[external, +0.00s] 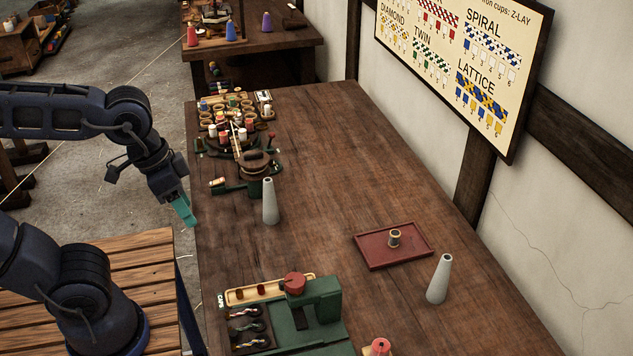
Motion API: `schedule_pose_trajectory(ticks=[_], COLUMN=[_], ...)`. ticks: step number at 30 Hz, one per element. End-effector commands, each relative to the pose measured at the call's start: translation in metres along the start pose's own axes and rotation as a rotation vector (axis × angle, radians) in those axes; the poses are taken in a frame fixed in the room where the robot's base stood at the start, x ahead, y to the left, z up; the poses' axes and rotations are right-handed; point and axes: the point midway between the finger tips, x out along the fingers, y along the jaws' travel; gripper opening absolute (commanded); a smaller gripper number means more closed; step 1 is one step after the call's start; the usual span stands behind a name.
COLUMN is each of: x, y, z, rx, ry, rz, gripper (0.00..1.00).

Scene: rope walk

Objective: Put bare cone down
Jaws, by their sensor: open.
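Two bare grey-white cones stand upright on the wooden table (330,165). One cone (270,202) is near the table's left side, just in front of the green-based machine. The other cone (439,280) stands at the right, near the red tray's front right corner. My gripper (184,212), with teal fingers, hangs at the table's left edge, left of the nearer cone and apart from it. It is open, and I see nothing held in it.
A red tray (372,258) holds a small spool (394,238). A green machine (315,305) with a red knob stands at the front. A rack of colored spools (235,118) is at the back left. A pinkish-red cone (380,347) shows at the bottom. The middle of the table is clear.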

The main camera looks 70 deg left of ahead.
Motion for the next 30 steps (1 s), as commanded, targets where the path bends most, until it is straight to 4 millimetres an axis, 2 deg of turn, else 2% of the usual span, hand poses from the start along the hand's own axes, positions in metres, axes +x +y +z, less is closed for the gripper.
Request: schedule_pose_trajectory(ticks=[3, 9, 30], x=[-0.012, -0.021, -0.021], y=[0.003, 0.003, 0.002], z=[0.008, 0.013, 0.010], rx=[0.088, 0.152, 0.155], ry=[0.065, 0.113, 0.119], rz=[-0.021, -0.040, -0.044], gripper=[0.50, 0.50, 0.53])
